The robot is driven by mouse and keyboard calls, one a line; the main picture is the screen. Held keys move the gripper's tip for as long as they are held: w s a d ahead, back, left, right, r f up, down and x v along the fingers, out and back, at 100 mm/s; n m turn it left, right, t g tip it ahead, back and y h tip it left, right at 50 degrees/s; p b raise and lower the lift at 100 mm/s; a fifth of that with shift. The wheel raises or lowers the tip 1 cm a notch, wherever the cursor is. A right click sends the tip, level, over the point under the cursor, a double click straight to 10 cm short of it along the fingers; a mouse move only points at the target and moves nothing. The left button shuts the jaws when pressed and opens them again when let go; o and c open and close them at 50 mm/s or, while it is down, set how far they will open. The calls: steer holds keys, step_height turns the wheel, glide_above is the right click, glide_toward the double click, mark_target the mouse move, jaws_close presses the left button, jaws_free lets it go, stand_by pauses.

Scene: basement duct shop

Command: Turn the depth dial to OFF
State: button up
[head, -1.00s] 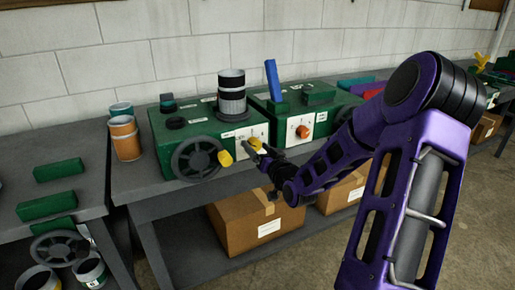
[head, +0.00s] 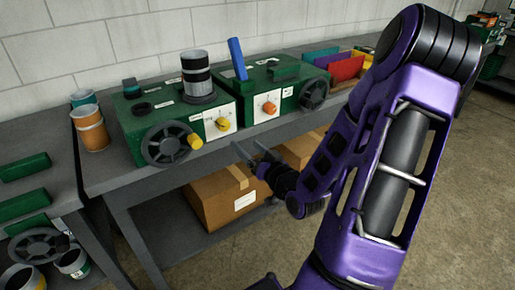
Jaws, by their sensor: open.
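Two small dials show on green machines on the bench. A yellow dial (head: 223,124) sits on the white front plate of the left machine (head: 151,109). An orange dial (head: 269,108) sits on the white plate of the right machine (head: 236,92). The lettering is too small to read, so I cannot tell which one is the depth dial or where either points. My gripper (head: 247,153) is open and empty, in front of the bench, below and right of the yellow dial and apart from both dials.
A black handwheel (head: 167,150) with a yellow handle (head: 195,141) stands left of the yellow dial. Another handwheel (head: 314,93) is on the right machine. Orange cans (head: 91,132) stand at the left. Cardboard boxes (head: 219,203) sit on the lower shelf.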

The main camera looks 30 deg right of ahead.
steer(key=shift+s+a+p, duration=0.1)
steer(key=shift+s+p, duration=2.35)
steer(key=shift+p, duration=0.65)
